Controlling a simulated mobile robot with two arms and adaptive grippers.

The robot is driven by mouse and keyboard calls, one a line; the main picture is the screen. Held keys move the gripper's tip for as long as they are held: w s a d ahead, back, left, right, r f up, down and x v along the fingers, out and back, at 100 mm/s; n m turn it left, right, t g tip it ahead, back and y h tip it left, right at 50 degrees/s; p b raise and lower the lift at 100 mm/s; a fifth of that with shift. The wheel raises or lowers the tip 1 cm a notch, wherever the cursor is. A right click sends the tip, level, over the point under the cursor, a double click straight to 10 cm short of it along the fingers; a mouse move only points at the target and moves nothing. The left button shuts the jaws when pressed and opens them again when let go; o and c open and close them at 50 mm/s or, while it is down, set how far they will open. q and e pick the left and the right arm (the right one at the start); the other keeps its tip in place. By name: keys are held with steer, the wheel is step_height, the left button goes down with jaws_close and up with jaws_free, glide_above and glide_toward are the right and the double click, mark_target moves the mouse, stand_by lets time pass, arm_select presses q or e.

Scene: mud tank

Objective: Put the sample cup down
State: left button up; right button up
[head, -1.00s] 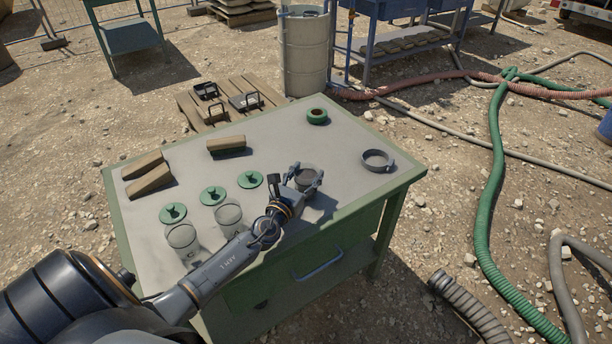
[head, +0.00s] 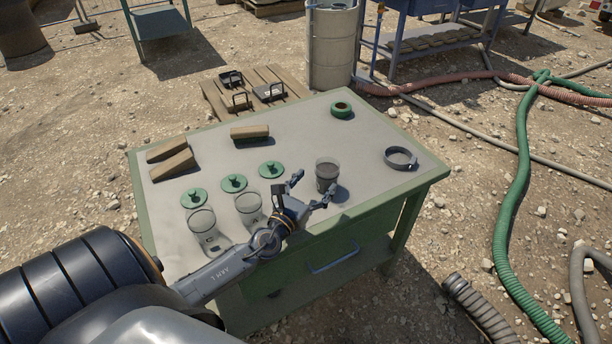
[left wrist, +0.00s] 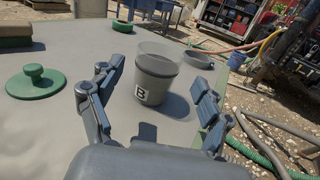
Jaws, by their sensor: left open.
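The sample cup (head: 327,175) is a clear cup with grey mud in it, standing upright on the table (head: 365,185) near its front right part. In the left wrist view the cup (left wrist: 157,75) carries a label with the letter B. My left gripper (head: 312,190) is open, just in front of the cup and apart from it. In the left wrist view its fingers (left wrist: 160,110) are spread wide with the cup beyond them. My right gripper is not in view.
Two other clear cups (head: 203,225) (head: 249,207) stand left of my gripper, with several green lids (head: 233,183) behind them. Tan blocks (head: 172,165), a green ring (head: 341,109) and a grey ring clamp (head: 400,158) lie on the table. The table centre is clear.

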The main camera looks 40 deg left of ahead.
arm_select(q)
steer(key=s, duration=0.4)
steer(key=shift+s+d+f, duration=0.1)
steer(key=shift+d, duration=0.2)
steer(key=shift+s+b, duration=0.3)
steer(key=shift+s, duration=0.05)
